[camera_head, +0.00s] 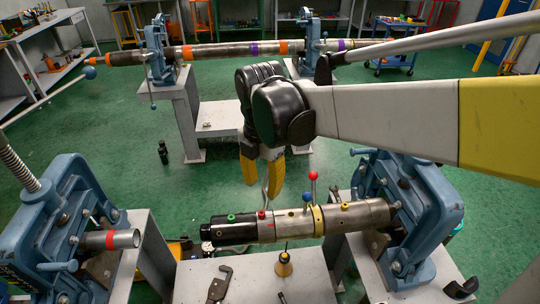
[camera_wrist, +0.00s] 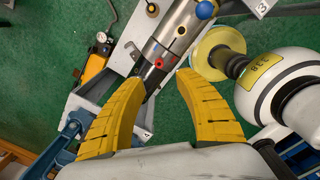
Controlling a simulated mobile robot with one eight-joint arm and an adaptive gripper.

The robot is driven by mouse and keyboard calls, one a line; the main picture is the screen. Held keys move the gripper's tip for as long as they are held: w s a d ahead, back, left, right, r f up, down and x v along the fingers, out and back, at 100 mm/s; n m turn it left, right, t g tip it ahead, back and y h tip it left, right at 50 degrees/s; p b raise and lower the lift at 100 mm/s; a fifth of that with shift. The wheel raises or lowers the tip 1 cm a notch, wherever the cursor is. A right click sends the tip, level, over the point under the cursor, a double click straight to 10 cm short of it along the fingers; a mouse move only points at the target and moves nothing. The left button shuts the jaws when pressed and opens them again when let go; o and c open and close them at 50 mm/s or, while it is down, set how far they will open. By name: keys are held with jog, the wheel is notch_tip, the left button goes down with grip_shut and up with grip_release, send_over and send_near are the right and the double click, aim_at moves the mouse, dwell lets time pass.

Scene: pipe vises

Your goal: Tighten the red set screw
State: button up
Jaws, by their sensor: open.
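The red set screw (camera_head: 261,214) sits on top of the grey metal pipe tool (camera_head: 285,226), near its black left end (camera_head: 222,230). A green screw (camera_head: 231,217) is to its left and a yellow one (camera_head: 345,206) farther right. My gripper (camera_head: 262,180) points down above the tool near the red screw, its yellow fingers apart and empty. In the wrist view the red screw (camera_wrist: 159,64) shows just beyond the gap between the open fingertips (camera_wrist: 159,77). I cannot tell the exact height between tips and screw.
Red-topped (camera_head: 313,175) and blue-topped (camera_head: 307,197) levers rise from the tool just right of my gripper. A blue vise (camera_head: 425,205) holds the tool at right; another vise (camera_head: 60,225) stands at left.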

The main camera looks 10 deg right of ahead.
aim_at(262, 212)
jog(key=shift+w+a+f+n, duration=0.15)
jog(key=shift+f+n, duration=0.25)
jog(key=shift+f, duration=0.2)
notch_tip(262, 212, down, 10)
jog(key=b, duration=0.4)
jog(key=shift+r, duration=0.1)
grip_shut()
